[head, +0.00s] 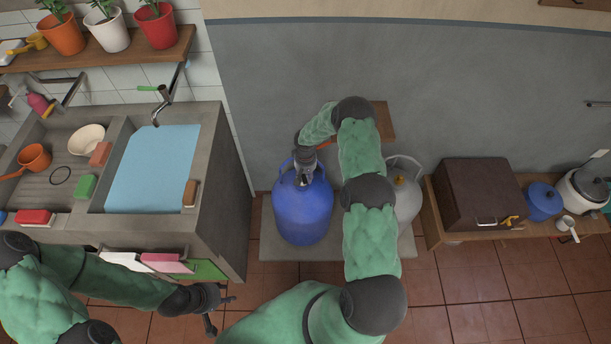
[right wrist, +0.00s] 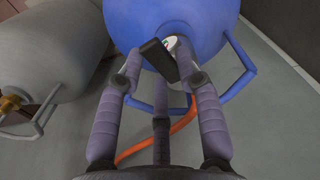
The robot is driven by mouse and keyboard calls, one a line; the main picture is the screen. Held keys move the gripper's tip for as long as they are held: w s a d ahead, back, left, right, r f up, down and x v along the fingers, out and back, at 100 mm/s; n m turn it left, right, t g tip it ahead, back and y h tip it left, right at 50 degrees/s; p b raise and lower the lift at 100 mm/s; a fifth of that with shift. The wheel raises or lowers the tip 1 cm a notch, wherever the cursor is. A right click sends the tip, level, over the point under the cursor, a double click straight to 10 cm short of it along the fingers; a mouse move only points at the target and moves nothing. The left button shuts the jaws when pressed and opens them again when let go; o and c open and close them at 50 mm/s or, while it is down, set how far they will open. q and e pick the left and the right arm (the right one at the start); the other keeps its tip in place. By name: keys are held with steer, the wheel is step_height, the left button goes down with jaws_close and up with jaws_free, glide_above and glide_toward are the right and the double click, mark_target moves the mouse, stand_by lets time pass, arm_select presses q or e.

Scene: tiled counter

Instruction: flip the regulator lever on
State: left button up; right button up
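The blue gas cylinder (head: 303,215) stands upright on a grey slab. On its top, in the right wrist view, sits a pale regulator (right wrist: 171,42) with a black lever (right wrist: 158,60) and an orange hose. My right gripper (head: 305,178) is over the cylinder top and hides the regulator in the head view. In the right wrist view its fingers (right wrist: 157,58) are spread on both sides of the black lever; firm contact cannot be told. My left gripper (head: 218,306) is open and empty, low in front of the sink, away from the cylinder.
A grey cylinder (head: 406,198) stands right of the blue one, partly behind my right arm. A stone sink (head: 222,180) is on the left. A low wooden bench (head: 433,222) with a brown box (head: 480,190) and pots is on the right. The wall is close behind.

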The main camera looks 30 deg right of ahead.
jaws_close()
steer(key=shift+s+f+b, duration=0.1)
steer(key=shift+f+b, duration=0.05)
steer(key=shift+b, duration=0.35)
steer(key=b, duration=0.2)
steer(key=t+b, duration=0.1)
steer(key=shift+f+t+h+b, duration=0.25)
steer(key=shift+t+h+b, duration=0.05)
steer(key=shift+b, duration=0.05)
steer(key=shift+s+a+r+b, duration=0.1)
steer(key=shift+b, duration=0.5)
steer(key=o, duration=0.7)
jaws_free()
